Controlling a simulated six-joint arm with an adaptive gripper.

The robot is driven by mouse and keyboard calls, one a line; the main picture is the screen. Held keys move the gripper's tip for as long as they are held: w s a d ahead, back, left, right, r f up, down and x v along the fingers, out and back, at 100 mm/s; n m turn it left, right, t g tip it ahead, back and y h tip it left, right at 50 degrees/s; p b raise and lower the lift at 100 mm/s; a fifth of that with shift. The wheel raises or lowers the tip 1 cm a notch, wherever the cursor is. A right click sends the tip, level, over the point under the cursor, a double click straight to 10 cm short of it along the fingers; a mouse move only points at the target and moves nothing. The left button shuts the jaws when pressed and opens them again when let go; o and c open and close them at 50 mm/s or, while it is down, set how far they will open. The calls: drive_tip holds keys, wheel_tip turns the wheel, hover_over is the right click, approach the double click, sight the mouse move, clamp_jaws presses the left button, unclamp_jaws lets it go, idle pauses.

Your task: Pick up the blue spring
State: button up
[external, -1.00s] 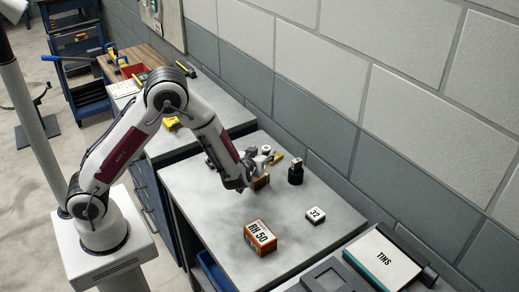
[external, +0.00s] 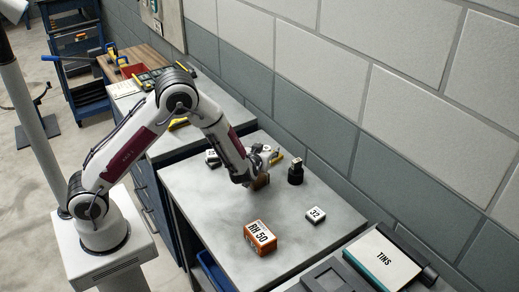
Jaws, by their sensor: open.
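I cannot make out a blue spring anywhere in this view.
An orange box marked RH 50 (external: 261,238) and a white block marked 32 (external: 316,215) stand in front. A black fitting (external: 296,172) and small metal and yellow pieces (external: 274,157) lie behind. A book marked TINS (external: 383,258) is at right. The front-left worktop is clear.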

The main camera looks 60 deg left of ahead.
sight(266, 148)
clamp_jaws()
drive_tip(key=shift+r, duration=0.15)
idle(0.4)
drive_tip(key=shift+r, duration=4.85)
